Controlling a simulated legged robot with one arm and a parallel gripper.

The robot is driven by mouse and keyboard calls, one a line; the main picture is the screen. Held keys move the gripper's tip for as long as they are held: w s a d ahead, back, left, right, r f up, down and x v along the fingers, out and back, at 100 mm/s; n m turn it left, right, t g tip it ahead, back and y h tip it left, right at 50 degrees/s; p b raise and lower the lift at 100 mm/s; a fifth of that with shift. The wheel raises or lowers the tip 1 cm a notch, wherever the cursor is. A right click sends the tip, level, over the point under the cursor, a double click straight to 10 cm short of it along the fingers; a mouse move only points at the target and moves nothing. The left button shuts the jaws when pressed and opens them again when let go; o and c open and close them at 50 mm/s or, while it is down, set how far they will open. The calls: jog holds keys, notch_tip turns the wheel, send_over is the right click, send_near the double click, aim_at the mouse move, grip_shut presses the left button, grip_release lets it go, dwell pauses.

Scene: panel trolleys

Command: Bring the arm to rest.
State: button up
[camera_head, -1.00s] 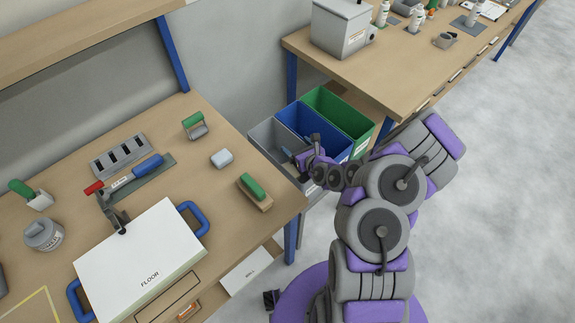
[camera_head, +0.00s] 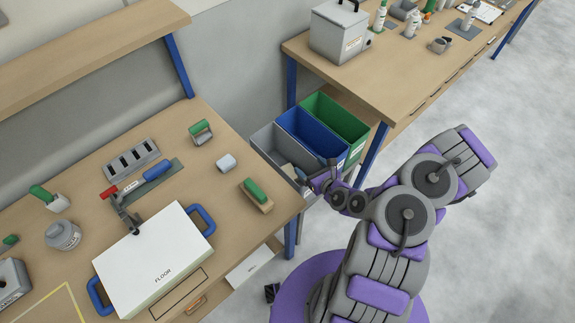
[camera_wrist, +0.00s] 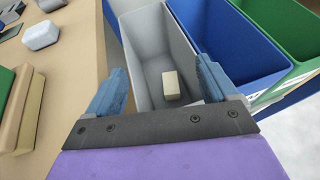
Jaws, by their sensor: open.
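My gripper (camera_wrist: 158,92) is open and empty in the wrist view, its two blue fingers spread apart over the grey bin (camera_wrist: 146,32). A cream block (camera_wrist: 171,85) lies inside the grey bin, seen between the fingers and not held. In the head view my gripper (camera_head: 318,183) is small, near the front of the grey bin (camera_head: 262,140), and its fingers are hard to make out. My arm is folded on the right side of the head view, with the elbow raised.
A blue bin (camera_head: 321,153) and a green bin (camera_head: 352,124) stand beside the grey one. The left workbench (camera_head: 225,210) holds a white FLOOR case (camera_head: 150,255) and a green-topped brush (camera_head: 256,194). Another bench (camera_head: 400,72) stands behind; open floor lies right.

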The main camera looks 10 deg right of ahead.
jog(key=shift+s+r+p, duration=0.2)
jog(key=shift+s+p, duration=0.15)
jog(key=shift+s, duration=0.15)
